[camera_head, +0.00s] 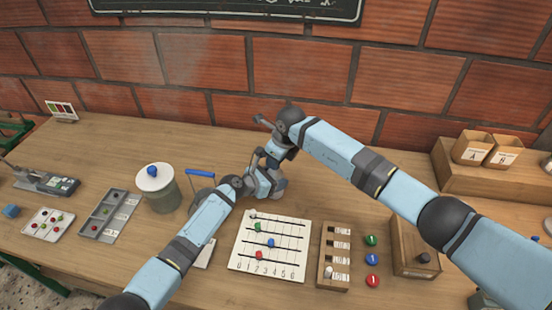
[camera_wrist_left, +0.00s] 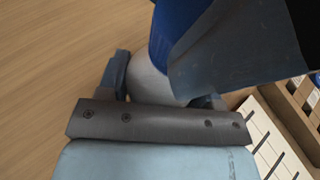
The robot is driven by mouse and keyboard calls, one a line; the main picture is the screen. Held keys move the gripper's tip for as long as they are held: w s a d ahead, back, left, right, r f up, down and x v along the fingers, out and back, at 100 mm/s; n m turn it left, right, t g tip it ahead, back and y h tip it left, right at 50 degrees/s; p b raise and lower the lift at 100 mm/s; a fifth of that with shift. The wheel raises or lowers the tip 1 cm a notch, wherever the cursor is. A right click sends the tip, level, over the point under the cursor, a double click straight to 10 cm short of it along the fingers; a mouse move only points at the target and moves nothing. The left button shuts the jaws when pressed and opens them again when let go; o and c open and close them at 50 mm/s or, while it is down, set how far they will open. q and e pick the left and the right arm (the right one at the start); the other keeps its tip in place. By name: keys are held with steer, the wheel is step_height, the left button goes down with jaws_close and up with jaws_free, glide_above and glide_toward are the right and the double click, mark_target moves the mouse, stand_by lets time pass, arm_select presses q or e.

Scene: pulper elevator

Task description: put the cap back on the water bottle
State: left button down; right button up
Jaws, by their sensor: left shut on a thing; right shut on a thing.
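The left gripper (camera_wrist_left: 160,92) has its fingers around a pale, rounded body, which I take as the water bottle (camera_wrist_left: 147,80). A blue part, which looks like the cap (camera_wrist_left: 172,28), is over the bottle's upper end in the left wrist view. A dark finger of my right gripper (camera_wrist_left: 238,55) lies against the blue part and hides much of it. I cannot tell whether the cap is seated or straight. In the head view, the left gripper (camera_head: 262,180) and right gripper (camera_head: 266,157) meet at mid-table, and their links hide bottle and cap.
A lidded jar (camera_head: 158,190) and a blue bar (camera_head: 200,172) stand left of the grippers. The counting board (camera_head: 236,262) and wooden slotted tray (camera_head: 334,283) lie in front. The brick wall (camera_head: 170,60) is behind. Bare table (camera_head: 110,145) lies at the back left.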

steer(key=shift+d, duration=0.1)
steer(key=o, duration=1)
